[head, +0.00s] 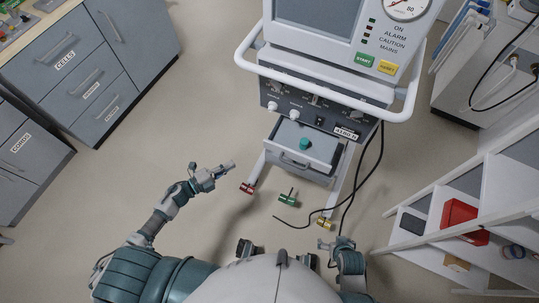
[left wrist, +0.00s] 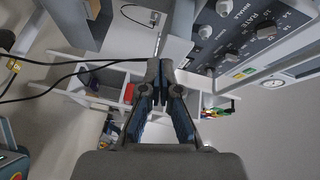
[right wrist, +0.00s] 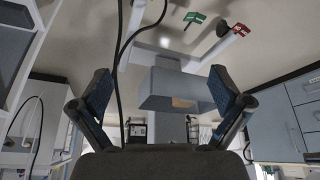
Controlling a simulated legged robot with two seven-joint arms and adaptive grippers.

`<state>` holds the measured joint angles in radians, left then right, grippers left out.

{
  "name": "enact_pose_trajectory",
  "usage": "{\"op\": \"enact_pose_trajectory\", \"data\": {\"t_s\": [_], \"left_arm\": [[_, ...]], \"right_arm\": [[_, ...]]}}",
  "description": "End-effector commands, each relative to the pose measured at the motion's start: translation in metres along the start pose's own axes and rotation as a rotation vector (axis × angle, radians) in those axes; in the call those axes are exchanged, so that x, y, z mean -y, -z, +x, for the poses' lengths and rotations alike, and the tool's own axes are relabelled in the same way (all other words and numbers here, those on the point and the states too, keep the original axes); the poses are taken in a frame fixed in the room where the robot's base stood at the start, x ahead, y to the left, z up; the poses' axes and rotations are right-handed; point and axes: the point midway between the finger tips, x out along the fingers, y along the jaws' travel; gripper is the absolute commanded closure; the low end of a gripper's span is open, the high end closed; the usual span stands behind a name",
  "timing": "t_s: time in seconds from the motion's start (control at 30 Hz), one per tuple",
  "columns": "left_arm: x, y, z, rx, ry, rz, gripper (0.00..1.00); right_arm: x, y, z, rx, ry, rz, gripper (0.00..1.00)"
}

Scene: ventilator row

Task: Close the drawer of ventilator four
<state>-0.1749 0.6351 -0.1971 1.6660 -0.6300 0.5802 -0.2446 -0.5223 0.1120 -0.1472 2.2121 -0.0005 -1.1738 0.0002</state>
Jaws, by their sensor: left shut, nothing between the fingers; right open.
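The ventilator (head: 335,85) stands upright ahead of me, with a screen, a gauge and a knob panel. Its grey drawer (head: 318,151) sits under the panel and is pulled out, with a teal round object (head: 304,144) inside. The drawer's front with its handle faces me. My left gripper (head: 232,165) is shut and empty, left of the drawer and apart from it; its closed fingers show in the left wrist view (left wrist: 160,72). My right gripper (head: 325,243) is low in front of the ventilator; in the right wrist view (right wrist: 160,85) its fingers are spread and empty.
Red (head: 247,188), green (head: 288,199) and yellow (head: 325,223) pedals are at the ventilator's base. A black cable (head: 352,190) hangs on its right side. A white shelf with a red bin (head: 460,218) stands right; grey cabinets (head: 85,75) stand left.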

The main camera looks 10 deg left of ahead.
Motion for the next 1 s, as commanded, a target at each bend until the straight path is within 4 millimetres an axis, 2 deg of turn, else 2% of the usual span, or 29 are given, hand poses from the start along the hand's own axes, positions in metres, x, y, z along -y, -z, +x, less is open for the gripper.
{"op": "enact_pose_trajectory", "data": {"t_s": [0.03, 0.1, 0.2, 0.3, 0.47, 0.83, 1.0], "left_arm": [[-0.002, 0.013, 0.003, -0.075, 0.001, 0.065, 1.00], [0.008, 0.032, 0.005, -0.161, 0.008, 0.143, 1.00], [0.017, 0.050, 0.007, -0.235, 0.014, 0.211, 1.00], [0.022, 0.058, 0.011, -0.263, 0.018, 0.237, 1.00], [0.024, 0.063, 0.029, -0.263, 0.022, 0.238, 1.00], [0.023, 0.081, 0.103, -0.260, 0.023, 0.234, 1.00], [0.025, 0.068, 0.126, -0.258, 0.021, 0.234, 1.00]], "right_arm": [[0.000, 0.000, -0.006, -0.010, 0.001, 0.001, 0.00], [0.000, 0.006, -0.023, -0.023, 0.001, 0.003, 0.00], [-0.002, 0.011, -0.040, -0.037, 0.002, 0.004, 0.00], [-0.003, 0.013, -0.047, -0.044, 0.002, 0.004, 0.00], [-0.002, 0.017, -0.048, -0.057, 0.002, 0.003, 0.00], [0.000, 0.022, -0.046, -0.081, 0.002, 0.002, 0.00], [0.002, 0.035, -0.042, -0.147, 0.007, 0.001, 0.00]]}}
